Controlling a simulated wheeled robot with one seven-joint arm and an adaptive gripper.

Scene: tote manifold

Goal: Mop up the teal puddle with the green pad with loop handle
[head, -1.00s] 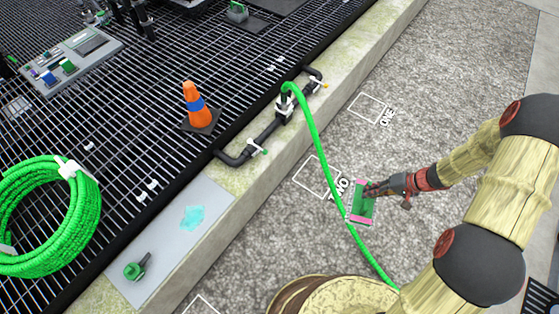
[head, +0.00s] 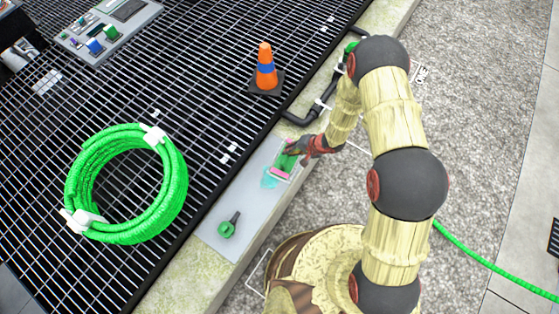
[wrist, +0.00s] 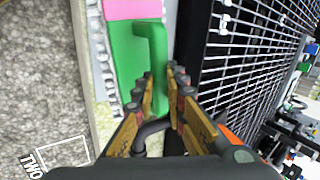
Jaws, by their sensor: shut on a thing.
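The green pad with pink ends (head: 284,161) is at the far end of the grey plate in the head view, at the upper right edge of the teal puddle (head: 268,180). Part of the puddle shows beside the pad; the rest may be hidden under it. My gripper (head: 297,151) is shut on the pad's loop handle. In the wrist view the pad's green body (wrist: 125,62) and pink end fill the upper middle, with my gripper's fingers (wrist: 161,92) around the handle. I cannot tell whether the pad touches the plate.
A green-headed tool (head: 227,229) lies on the grey plate (head: 216,239) near its front end. An orange cone (head: 265,70) and a coiled green hose (head: 172,190) rest on the black grating. A dark pipe (head: 303,117) runs along the concrete ledge beyond the plate.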

